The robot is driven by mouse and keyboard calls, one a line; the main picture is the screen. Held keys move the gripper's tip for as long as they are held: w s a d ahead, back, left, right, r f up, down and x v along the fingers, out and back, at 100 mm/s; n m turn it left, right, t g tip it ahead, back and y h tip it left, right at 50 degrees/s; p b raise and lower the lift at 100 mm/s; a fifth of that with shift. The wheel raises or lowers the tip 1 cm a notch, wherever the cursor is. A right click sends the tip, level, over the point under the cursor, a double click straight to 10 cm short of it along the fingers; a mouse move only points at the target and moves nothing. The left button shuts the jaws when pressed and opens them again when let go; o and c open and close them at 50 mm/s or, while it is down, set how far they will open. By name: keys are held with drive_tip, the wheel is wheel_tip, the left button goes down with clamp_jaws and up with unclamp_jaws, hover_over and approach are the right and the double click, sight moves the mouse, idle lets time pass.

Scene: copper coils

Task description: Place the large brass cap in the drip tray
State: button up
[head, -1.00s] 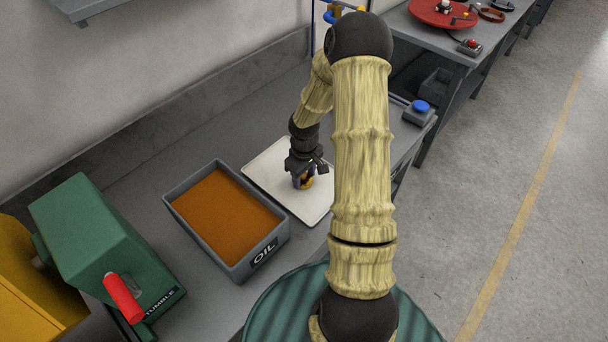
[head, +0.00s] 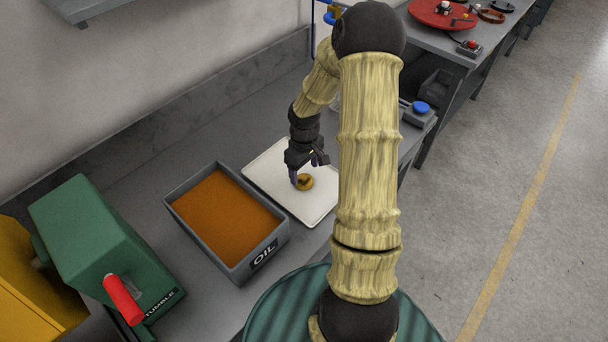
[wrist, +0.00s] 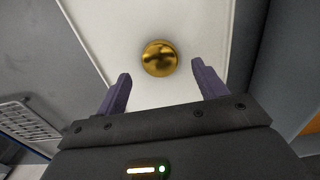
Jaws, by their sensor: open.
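The large brass cap (head: 305,182) lies on the white drip tray (head: 270,160), towards its front right part. In the wrist view the brass cap (wrist: 159,58) is round and shiny and lies on the tray's white floor (wrist: 120,20). My gripper (head: 304,176) is just above and beside the cap in the head view. In the wrist view my gripper (wrist: 160,75) has its two purple fingers spread wide. The cap shows beyond the fingertips, apart from both, and nothing is held.
A grey bin of orange-brown oil (head: 225,215), labelled OIL, stands left of the tray. A green tumble machine (head: 105,240) with a red handle stands further left. A blue button box (head: 420,108) sits on the right edge of the bench. The bench behind the tray is clear.

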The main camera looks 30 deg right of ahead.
sight(304, 180)
wheel_tip(304, 180, up, 8)
drive_tip(key=shift+r, duration=0.15)
idle(0.6)
drive_tip(key=s+a+r+m+t, duration=0.1)
drive_tip(key=s+a+r+m, duration=0.1)
drive_tip(key=s+a, duration=0.4)
drive_tip(key=s+a+r+m+t, duration=0.1)
drive_tip(key=s+a+r+m, duration=0.1)
drive_tip(key=s+a+r, duration=0.3)
drive_tip(key=s+a, duration=0.2)
drive_tip(key=shift+s+a+t, duration=0.25)
drive_tip(key=shift+a+t, duration=0.05)
idle(0.4)
